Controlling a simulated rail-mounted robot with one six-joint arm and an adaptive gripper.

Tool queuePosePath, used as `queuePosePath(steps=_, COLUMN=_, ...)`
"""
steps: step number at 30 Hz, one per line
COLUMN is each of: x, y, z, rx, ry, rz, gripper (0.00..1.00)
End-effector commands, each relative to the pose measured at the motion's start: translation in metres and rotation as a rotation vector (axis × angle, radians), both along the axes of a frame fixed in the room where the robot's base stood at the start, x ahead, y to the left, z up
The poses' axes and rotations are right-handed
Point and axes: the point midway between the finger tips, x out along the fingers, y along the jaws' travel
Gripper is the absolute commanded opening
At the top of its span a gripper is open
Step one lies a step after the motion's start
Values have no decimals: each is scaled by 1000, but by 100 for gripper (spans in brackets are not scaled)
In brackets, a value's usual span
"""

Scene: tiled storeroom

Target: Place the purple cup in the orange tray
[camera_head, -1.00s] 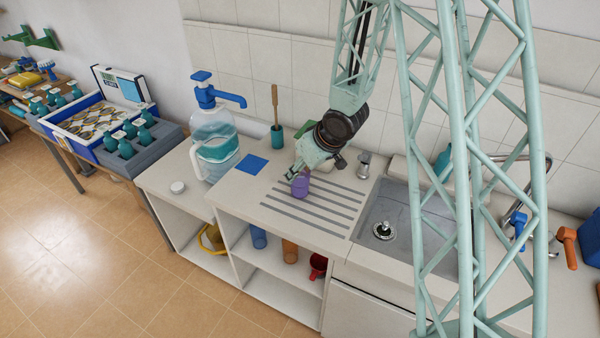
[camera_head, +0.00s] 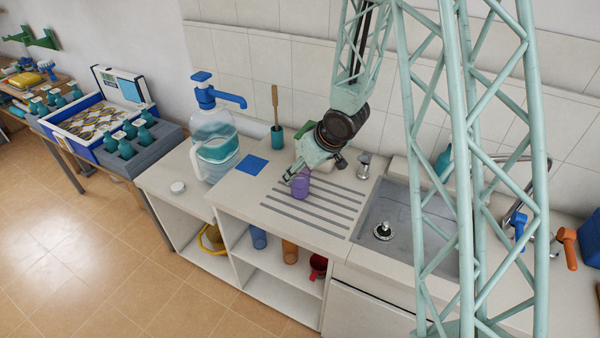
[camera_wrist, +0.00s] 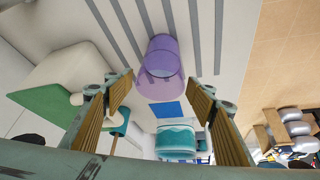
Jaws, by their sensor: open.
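The purple cup (camera_head: 301,187) stands on the grey-striped drainboard of the counter, left of the sink. My gripper (camera_head: 293,177) is open, low over the counter right beside the cup. In the wrist view the cup (camera_wrist: 161,58) is just ahead of the open fingers, roughly centred between them. The view does not show clearly whether a finger touches it. I cannot make out an orange tray in these views.
A blue square (camera_head: 252,165), a large pump bottle (camera_head: 214,145) and a brush in a teal holder (camera_head: 277,136) stand left of and behind the drainboard. The sink (camera_head: 410,225) is to the right. Blue, orange and red cups (camera_head: 318,266) are on the shelf below.

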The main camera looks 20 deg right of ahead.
Motion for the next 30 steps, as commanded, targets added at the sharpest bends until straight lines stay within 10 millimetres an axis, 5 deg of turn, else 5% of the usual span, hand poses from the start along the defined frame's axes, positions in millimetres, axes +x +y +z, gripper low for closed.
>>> queuePosePath(steps=30, x=-51, y=-23, z=97, rx=0, ry=0, rz=0, gripper=51)
